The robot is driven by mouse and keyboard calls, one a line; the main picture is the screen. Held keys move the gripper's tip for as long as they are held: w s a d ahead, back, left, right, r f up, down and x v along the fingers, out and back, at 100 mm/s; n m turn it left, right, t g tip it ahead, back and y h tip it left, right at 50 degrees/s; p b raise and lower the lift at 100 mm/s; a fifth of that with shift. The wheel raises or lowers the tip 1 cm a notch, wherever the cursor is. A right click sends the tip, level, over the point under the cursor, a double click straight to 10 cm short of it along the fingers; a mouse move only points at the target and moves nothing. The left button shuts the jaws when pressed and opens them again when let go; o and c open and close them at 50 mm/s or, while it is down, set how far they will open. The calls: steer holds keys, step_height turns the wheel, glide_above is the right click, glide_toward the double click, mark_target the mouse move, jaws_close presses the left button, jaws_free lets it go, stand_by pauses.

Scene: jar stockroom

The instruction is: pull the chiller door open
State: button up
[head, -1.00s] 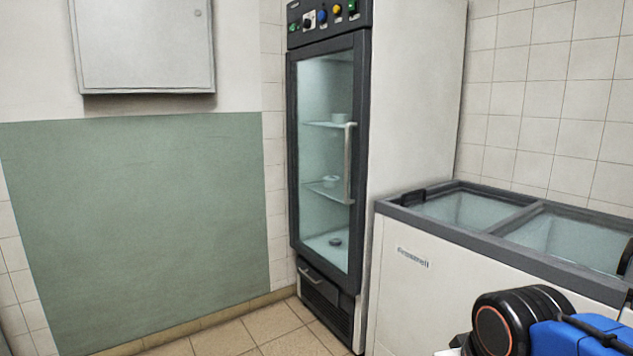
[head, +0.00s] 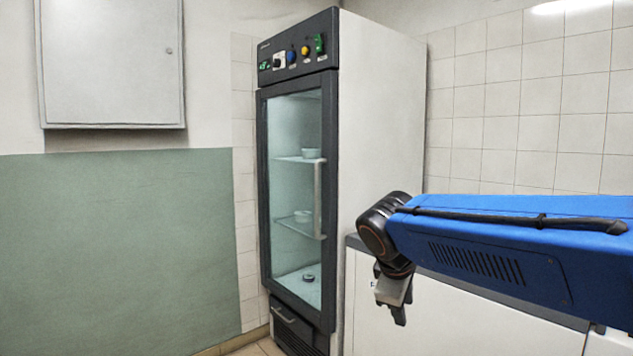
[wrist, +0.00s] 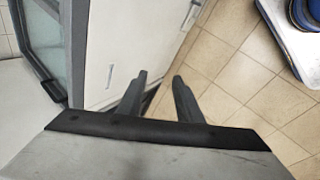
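The chiller (head: 385,110) is a tall white cabinet with a dark-framed glass door (head: 296,190), which is shut. A pale vertical handle (head: 319,200) runs along the door's right side. My gripper (head: 394,300) hangs at the end of my blue arm, in front of the chest freezer and to the right of the chiller, apart from the handle. In the wrist view my gripper (wrist: 158,88) points down past the freezer's white front toward the floor, its two fingers apart with nothing between them.
The white chest freezer (head: 450,320) stands right of the chiller; its glass top (wrist: 55,35) shows in the wrist view. Tiled floor (wrist: 225,60) is clear beside it. A grey wall cabinet (head: 112,62) hangs at the left.

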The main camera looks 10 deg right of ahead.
steer(key=w+r+n+h, duration=0.3)
steer(key=w+r+n, duration=0.3)
steer(key=w, duration=0.7)
steer(key=n+t+h, duration=0.6)
steer(key=n+h, duration=0.1)
steer(key=n, duration=0.4)
glide_toward(316, 179)
steer(key=x, duration=1)
steer(key=shift+w+d, duration=0.3)
jaws_close()
